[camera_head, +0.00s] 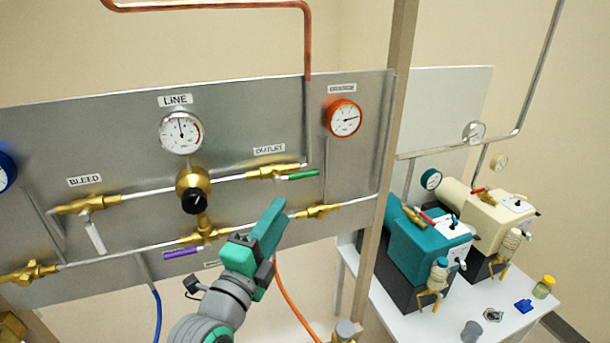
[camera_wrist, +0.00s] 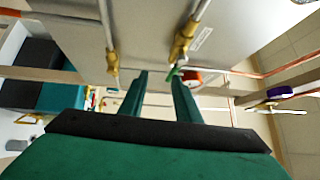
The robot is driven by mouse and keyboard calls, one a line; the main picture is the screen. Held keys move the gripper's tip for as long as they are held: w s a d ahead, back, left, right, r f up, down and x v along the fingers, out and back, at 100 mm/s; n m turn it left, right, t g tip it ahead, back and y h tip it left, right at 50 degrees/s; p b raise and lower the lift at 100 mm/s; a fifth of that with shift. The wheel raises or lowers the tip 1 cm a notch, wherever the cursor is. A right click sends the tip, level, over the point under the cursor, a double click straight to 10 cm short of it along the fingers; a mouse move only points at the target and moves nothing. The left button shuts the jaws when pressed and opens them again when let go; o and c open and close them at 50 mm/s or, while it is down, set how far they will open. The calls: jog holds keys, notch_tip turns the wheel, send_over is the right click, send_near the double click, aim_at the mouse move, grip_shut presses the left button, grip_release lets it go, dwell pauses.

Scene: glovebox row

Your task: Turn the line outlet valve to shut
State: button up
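The line outlet valve (camera_head: 272,172) is a brass body on the upper pipe under the OUTLET label (camera_head: 270,149). Its green lever handle (camera_head: 303,175) points right, roughly along the pipe. In the wrist view, the brass body (camera_wrist: 183,42) is above the fingers, and the green handle (camera_wrist: 172,73) is close to the right fingertip; I cannot tell whether they touch. My gripper (camera_head: 277,210) is below the valve in the head view. In the wrist view, my gripper (camera_wrist: 158,78) has its fingers apart with nothing seen between them.
The LINE gauge (camera_head: 181,132) and black regulator knob (camera_head: 194,201) are left of the valve. An orange gauge (camera_head: 342,117) is right. A purple-handled valve (camera_head: 181,253) and another brass fitting (camera_head: 317,211) are on the lower pipe. A post (camera_head: 391,130) stands at right.

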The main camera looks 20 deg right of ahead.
aim_at(305, 174)
jog(key=w+d+r+m, duration=0.1)
jog(key=w+d, duration=0.1)
jog(key=w+d+r+m, duration=0.1)
jog(key=w+d+r, duration=0.1)
jog(key=d, duration=0.1)
jog(key=w+d+r+g+h, duration=0.1)
jog(key=w+d, duration=0.2)
jog(key=shift+w+d+r+m, duration=0.1)
jog(key=shift+d+r+m, duration=0.1)
jog(key=shift+r+m, duration=0.2)
grip_shut()
